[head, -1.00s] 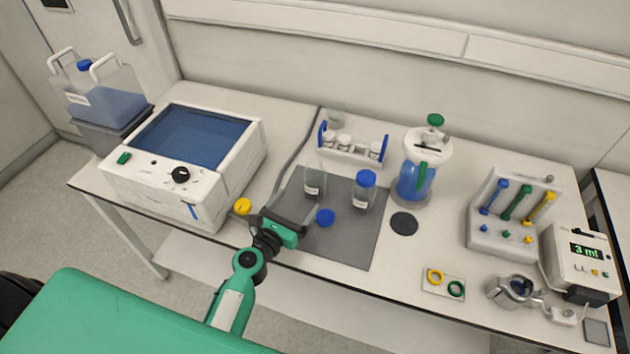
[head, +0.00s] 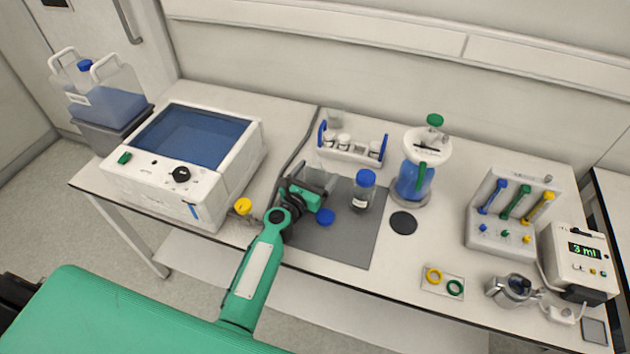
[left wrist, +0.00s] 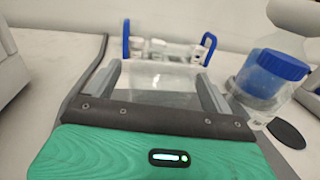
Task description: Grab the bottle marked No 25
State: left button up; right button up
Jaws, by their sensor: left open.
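My left gripper (head: 313,181) is open over the grey mat (head: 345,246). A clear bottle (head: 318,176) without a cap stands between its fingers, mostly hidden by the gripper in the head view. In the left wrist view the left gripper (left wrist: 160,82) has one finger on each side of this clear bottle (left wrist: 160,75); I cannot tell whether they touch it. A second clear bottle with a blue cap (head: 363,192) stands to the right on the mat, outside the fingers. I cannot read a number on either bottle. My right gripper is not in view.
A loose blue cap (head: 325,216) lies on the mat beside the gripper. A rack of small vials (head: 352,149) stands behind. A blue-filled vessel (head: 412,180) and black disc (head: 404,223) are to the right, a white box device (head: 190,160) to the left.

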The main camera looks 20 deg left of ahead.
pick_arm(q)
jog(key=shift+w+d, duration=0.15)
jog(key=shift+w, duration=0.55)
jog(key=shift+c, duration=0.3)
jog(key=c, duration=1.1)
jog(key=shift+r, duration=0.15)
